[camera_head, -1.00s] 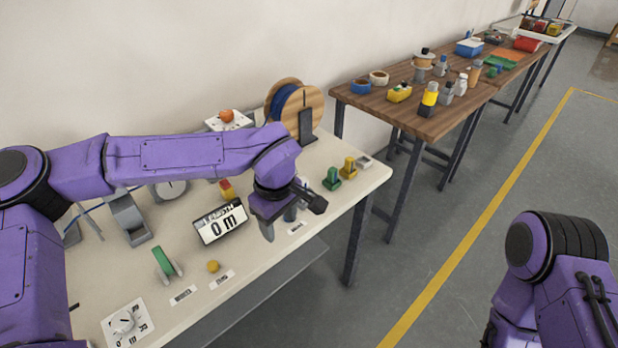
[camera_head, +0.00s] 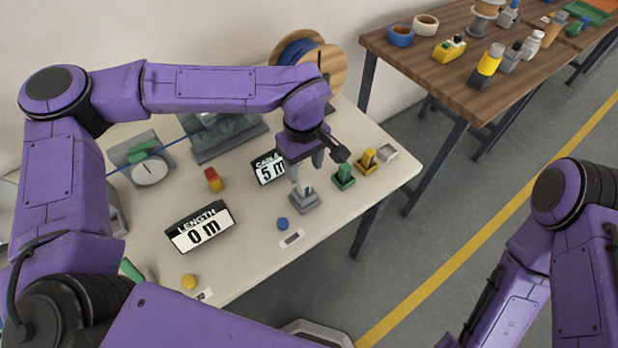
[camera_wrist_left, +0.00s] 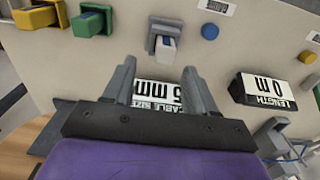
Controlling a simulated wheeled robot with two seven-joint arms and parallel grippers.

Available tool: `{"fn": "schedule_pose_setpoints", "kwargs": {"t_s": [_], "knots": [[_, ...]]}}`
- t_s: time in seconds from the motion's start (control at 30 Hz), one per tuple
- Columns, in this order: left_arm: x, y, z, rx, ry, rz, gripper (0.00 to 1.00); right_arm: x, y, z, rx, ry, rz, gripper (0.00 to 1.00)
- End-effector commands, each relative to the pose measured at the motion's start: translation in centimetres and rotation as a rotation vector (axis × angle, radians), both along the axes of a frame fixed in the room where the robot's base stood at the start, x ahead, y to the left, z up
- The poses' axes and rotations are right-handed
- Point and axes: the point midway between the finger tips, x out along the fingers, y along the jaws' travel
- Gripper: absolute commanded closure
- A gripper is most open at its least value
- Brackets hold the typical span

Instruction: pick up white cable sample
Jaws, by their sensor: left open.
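The white cable sample (camera_head: 303,188) stands in a small grey holder (camera_head: 308,203) near the front right of the cream table. It also shows in the left wrist view (camera_wrist_left: 166,47), just beyond my fingertips. My left gripper (camera_head: 306,168) is open, its fingers pointing down just above and behind the sample. In the left wrist view my left gripper (camera_wrist_left: 159,72) has nothing between its fingers. Part of the sample's top is close to a finger in the head view; I cannot tell if they touch. My right gripper is out of view.
A cable size sign (camera_head: 268,168) and a length sign (camera_head: 200,228) stand to the left. A blue button (camera_head: 282,224) lies in front. A wooden table (camera_head: 480,70) stands behind.

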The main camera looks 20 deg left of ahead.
Motion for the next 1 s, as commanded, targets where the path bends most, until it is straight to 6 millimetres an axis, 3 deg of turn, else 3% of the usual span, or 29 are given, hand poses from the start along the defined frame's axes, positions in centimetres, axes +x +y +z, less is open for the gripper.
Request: {"fn": "schedule_pose_setpoints", "kwargs": {"t_s": [0.4, 0.63, 0.67, 0.8, 0.83, 1.0], "knots": [[1.0, -0.1, -6.4, 0.000, 0.014, 0.002, 0.44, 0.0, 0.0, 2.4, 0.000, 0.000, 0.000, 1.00], [1.0, 0.0, -6.9, 0.000, 0.011, 0.002, 0.44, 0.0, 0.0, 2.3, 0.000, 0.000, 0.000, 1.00], [1.0, 0.0, -6.9, 0.000, 0.011, 0.002, 0.47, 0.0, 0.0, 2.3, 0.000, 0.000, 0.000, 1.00], [1.0, 0.0, -6.9, 0.001, 0.012, 0.003, 0.92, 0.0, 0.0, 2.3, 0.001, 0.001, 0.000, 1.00], [1.0, 0.1, -6.9, 0.001, 0.012, 0.003, 1.00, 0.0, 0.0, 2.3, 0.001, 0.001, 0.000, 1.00], [1.0, 0.1, -6.9, 0.001, 0.012, 0.003, 1.00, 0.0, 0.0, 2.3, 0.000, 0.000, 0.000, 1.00]]}}
